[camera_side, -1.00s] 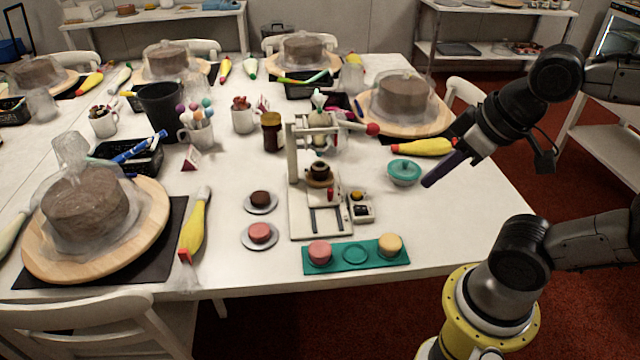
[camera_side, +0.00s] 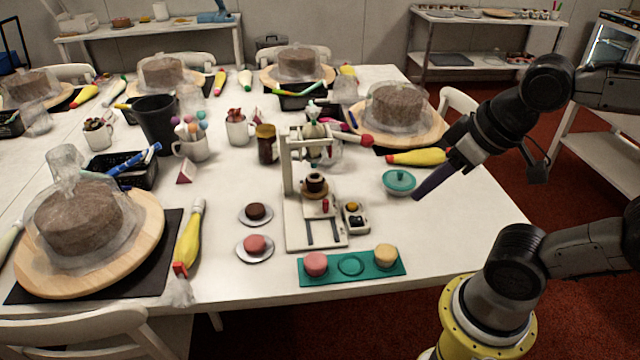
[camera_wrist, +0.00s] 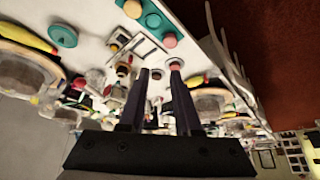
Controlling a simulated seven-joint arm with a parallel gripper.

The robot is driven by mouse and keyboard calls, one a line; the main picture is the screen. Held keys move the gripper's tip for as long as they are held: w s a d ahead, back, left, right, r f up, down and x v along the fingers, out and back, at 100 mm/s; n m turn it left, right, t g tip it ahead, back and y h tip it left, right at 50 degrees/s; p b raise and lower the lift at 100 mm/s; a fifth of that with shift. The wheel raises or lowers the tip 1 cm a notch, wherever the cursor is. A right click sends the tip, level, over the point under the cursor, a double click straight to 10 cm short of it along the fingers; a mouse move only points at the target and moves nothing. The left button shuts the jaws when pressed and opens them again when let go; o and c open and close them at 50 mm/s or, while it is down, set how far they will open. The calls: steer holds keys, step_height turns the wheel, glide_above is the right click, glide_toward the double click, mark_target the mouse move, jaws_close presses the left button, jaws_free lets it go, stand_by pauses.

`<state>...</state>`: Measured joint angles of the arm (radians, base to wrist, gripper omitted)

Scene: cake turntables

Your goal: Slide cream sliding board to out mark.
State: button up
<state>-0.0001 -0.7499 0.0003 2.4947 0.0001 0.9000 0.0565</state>
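A cream press-like stand (camera_side: 290,170) stands near the front of the table in the side view. Two dark rail lines show on the base in front of the board. I cannot make out the out mark. My gripper (camera_side: 416,196) hangs over the table to the right of the stand, apart from it. In the wrist view my gripper's two dark fingers (camera_wrist: 160,70) are apart with nothing between them.
A teal lidded bowl (camera_side: 398,182) sits just left of my gripper. A small box (camera_side: 355,217) adjoins the stand. A teal tray (camera_side: 351,277) with pink and yellow cakes lies in front. Two plated small cakes are left. The table's right front is clear.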

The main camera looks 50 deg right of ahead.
steer(key=shift+o, duration=1.2)
steer(key=shift+m, duration=0.8)
steer(key=w+r, duration=0.3)
steer(key=shift+w+d+r, duration=0.1)
steer(key=shift+w+r, duration=0.3)
steer(key=m+g, duration=0.6)
steer(key=m, duration=0.1)
glide_above(325, 201)
step_height(325, 201, down, 21)
steer(key=shift+d+f, duration=0.15)
steer(key=shift+f, duration=0.15)
step_height(325, 201, down, 9)
steer(key=shift+r, duration=0.2)
steer(key=shift+f, duration=0.15)
steer(key=shift+c, duration=0.4)
jaws_close()
